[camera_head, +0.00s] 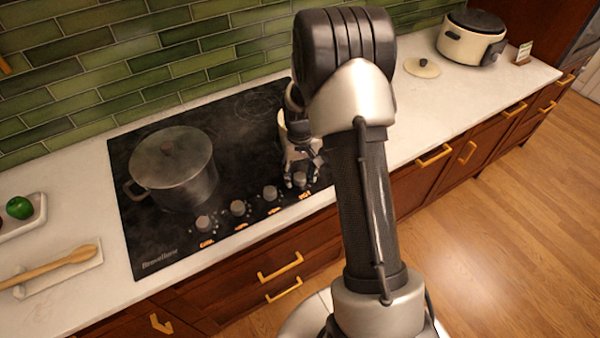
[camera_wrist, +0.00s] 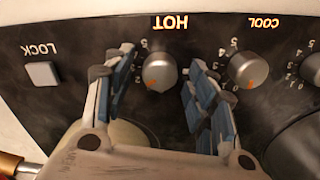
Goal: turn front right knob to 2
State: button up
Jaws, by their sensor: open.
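The rightmost front knob (camera_head: 300,180) is on the black cooktop's front control strip. In the wrist view this silver knob (camera_wrist: 160,72) sits between my gripper's two blue-padded fingers (camera_wrist: 160,66), with a gap on each side. My gripper (camera_head: 300,168) is open and reaches down over the knob in the head view. An orange mark shows on the knob's lower left in the wrist view. Printed numbers 5 to 2 run down its left side; the left finger partly covers the dial there. A lit HOT label (camera_wrist: 170,22) stands beside the knob.
A neighbouring knob (camera_wrist: 248,69) with a lit COOL label is close to my right finger in the wrist view. A LOCK button (camera_wrist: 41,74) lies left. A lidded pot (camera_head: 173,172) stands on the cooktop's left. A cooker (camera_head: 468,42) is at the far right.

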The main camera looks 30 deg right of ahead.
aim_at(300, 176)
notch_tip(300, 176, up, 12)
dwell(0.6)
dwell(0.4)
